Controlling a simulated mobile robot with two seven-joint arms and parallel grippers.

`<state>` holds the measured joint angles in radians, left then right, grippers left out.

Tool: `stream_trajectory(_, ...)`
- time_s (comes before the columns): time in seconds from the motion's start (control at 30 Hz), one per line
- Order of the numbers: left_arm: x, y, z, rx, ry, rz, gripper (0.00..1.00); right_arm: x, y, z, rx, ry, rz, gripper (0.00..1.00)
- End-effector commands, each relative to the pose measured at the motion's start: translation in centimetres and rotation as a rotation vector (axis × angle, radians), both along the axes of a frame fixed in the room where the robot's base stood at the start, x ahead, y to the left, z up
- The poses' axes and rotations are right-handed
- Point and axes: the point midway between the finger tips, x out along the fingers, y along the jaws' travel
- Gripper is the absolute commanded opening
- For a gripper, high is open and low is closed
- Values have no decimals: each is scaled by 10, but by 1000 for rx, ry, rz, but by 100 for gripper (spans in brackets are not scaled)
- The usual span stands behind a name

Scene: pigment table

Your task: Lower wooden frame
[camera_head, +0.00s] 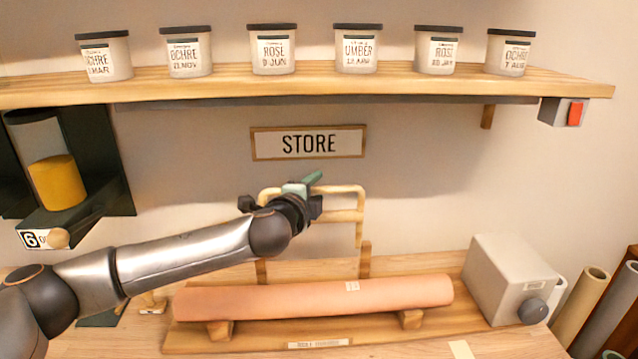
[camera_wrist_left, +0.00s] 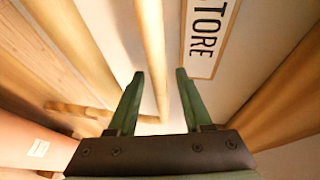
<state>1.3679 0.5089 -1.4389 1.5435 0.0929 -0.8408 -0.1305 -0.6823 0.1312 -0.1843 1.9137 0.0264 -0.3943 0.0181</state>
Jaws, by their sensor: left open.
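The wooden frame (camera_head: 343,215) is a pale, round-cornered frame of bars, raised upright behind the pink roll and below the STORE sign. Two short wooden posts (camera_head: 365,262) stand at its foot. My left gripper (camera_head: 308,184) is at the frame's top bar and covers part of it in the head view. In the left wrist view, the gripper's green fingers (camera_wrist_left: 160,73) are open and apart. A pale wooden bar of the frame (camera_wrist_left: 151,40) shows between and beyond them; I cannot tell whether they touch it. My right gripper is not in view.
The pink roll (camera_head: 300,297) lies on wooden cradles in front. The STORE sign (camera_head: 308,143) is on the wall, under a shelf (camera_head: 400,84) with several jars. A grey box with a knob (camera_head: 505,280) stands right; a dark holder with a yellow cylinder (camera_head: 57,182) is left.

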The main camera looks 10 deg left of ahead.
Motion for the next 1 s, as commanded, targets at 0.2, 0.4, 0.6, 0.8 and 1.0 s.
stream_trajectory(0.2, 17, -4, -3, -1, 0, 1, 50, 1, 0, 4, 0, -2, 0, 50)
stream_trajectory(0.4, 22, -5, -4, -1, 0, -1, 50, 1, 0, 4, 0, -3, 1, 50)
stream_trajectory(0.6, 22, -5, -4, -1, 0, -1, 50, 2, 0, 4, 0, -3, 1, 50)
stream_trajectory(0.8, 22, -5, -4, -1, 0, 0, 29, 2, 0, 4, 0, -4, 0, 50)
stream_trajectory(1.0, 22, -4, -4, -1, 0, 0, 7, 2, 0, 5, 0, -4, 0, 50)
